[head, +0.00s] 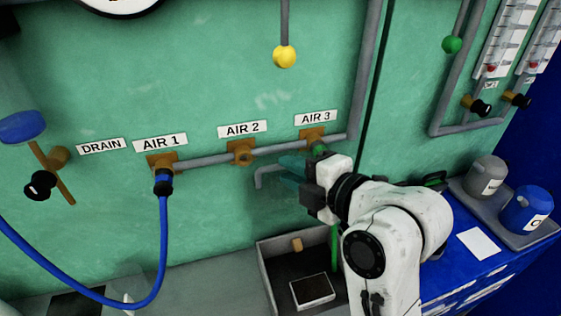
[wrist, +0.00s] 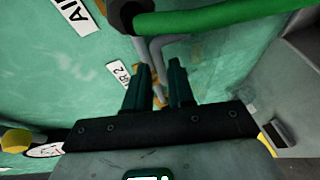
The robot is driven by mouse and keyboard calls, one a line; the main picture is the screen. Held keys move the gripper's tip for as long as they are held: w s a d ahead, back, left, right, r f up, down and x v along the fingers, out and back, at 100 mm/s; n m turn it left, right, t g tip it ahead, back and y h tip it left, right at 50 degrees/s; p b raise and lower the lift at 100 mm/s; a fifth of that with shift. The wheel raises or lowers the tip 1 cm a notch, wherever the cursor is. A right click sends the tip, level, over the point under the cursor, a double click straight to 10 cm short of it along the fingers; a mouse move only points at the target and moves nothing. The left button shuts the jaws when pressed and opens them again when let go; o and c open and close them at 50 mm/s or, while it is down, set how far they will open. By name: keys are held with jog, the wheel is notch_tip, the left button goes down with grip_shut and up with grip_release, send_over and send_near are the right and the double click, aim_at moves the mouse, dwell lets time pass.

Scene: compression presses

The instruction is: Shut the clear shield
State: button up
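I cannot make out the clear shield for certain. A faint see-through patch shows on the green wall below a bent grey rod (head: 262,172), under the AIR 2 and AIR 3 labels. The rod may be its handle. My gripper (head: 287,171) is at the right end of this rod, below AIR 3. In the wrist view my gripper (wrist: 161,66) has its two dark fingers apart, with a gap between them. Grey rod or pipe (wrist: 153,56) shows in that gap, and I cannot tell whether the fingers touch it.
A grey pipe (head: 205,159) with valves runs along the wall behind my gripper. A green hose (wrist: 220,20) crosses close by in the wrist view. A blue hose (head: 163,240) hangs from AIR 1. An open tray (head: 265,266) sits below. Two canisters (head: 487,176) stand at right.

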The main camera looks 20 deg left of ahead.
jog(key=shift+x, duration=1.85)
jog(key=shift+c, duration=0.3)
grip_shut()
